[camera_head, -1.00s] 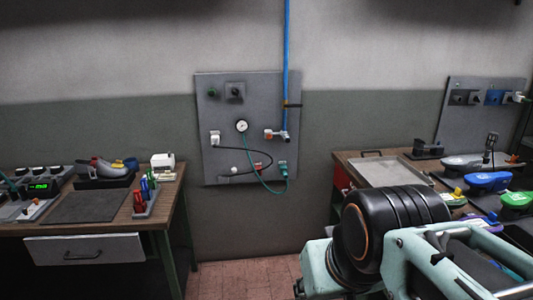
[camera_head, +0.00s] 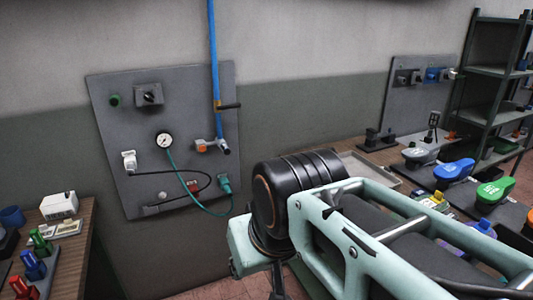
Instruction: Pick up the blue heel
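On the left table, a small grey holder (camera_head: 48,284) carries upright coloured pieces: a green one (camera_head: 40,242), a blue one (camera_head: 32,265) and a red one (camera_head: 20,288). The blue one looks like a heel, but its shape is small here. On the right bench are a larger blue shoe-shaped piece (camera_head: 455,172) and a green one (camera_head: 495,190). A smaller blue piece (camera_head: 483,227) is partly hidden behind my arm. My pale green arm with its black joint fills the lower right. My gripper's fingers do not show.
A grey wall panel (camera_head: 110,150) with a gauge, hoses and a blue pipe hangs between the left table (camera_head: 83,225) and the right bench. A dark shelf rack (camera_head: 497,72) stands at the far right. Floor shows between the tables.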

